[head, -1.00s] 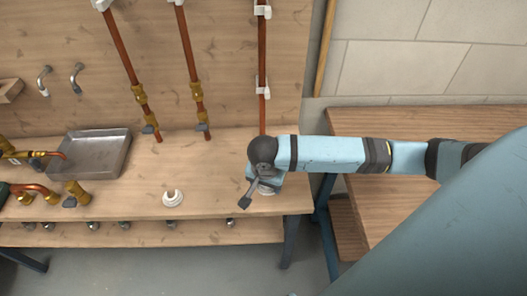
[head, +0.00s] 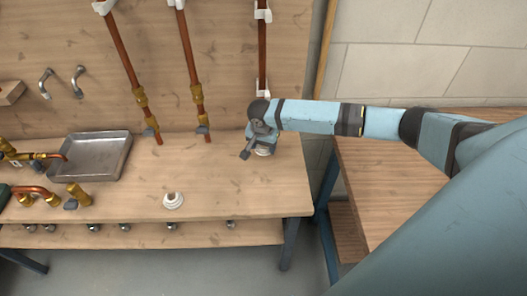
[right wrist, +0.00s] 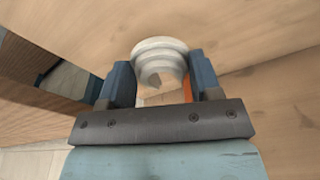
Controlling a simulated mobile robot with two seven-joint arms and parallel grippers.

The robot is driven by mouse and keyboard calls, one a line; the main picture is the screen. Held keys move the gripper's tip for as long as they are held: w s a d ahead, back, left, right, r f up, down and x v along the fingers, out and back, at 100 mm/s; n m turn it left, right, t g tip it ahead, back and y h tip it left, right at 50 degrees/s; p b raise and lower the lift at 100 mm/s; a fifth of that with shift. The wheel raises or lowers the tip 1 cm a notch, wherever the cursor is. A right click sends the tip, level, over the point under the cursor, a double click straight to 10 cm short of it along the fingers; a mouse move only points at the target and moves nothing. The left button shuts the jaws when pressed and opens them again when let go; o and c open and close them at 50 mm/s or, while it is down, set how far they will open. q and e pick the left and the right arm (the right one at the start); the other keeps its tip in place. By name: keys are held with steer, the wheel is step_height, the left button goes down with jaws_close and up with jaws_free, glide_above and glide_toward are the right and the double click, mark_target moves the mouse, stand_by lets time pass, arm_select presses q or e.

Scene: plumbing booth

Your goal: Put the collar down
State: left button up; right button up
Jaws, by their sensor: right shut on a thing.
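My right gripper (head: 258,146) is shut on a white stepped collar (head: 263,152) near the right end of the bench, in front of the rightmost copper pipe (head: 262,60). In the right wrist view the white collar (right wrist: 160,54) sits between the two blue-grey fingers, with its round opening showing. I cannot tell whether it touches the bench top. A second white ring-shaped piece (head: 173,200) rests on the bench near the front edge, to the left. My left gripper is not in view.
The bench top (head: 225,180) is clear between the white ring and my right gripper. A grey metal tray (head: 97,172) and brass valve fittings (head: 78,195) are on the left. Two more copper pipes (head: 190,65) (head: 125,50) run down the back panel. A lower wooden surface (head: 385,200) lies to the right.

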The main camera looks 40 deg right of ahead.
mark_target(263, 158)
steer(key=shift+w+f, duration=0.15)
steer(key=shift+f, duration=1.8)
steer(key=shift+f, duration=0.1)
steer(key=o, duration=1)
steer(key=shift+d, duration=0.1)
steer(key=r, duration=0.4)
steer(key=a+r, duration=0.1)
steer(key=r, duration=0.3)
steer(key=s+r, duration=0.1)
steer(key=r, duration=0.3)
steer(key=shift+a, duration=0.25)
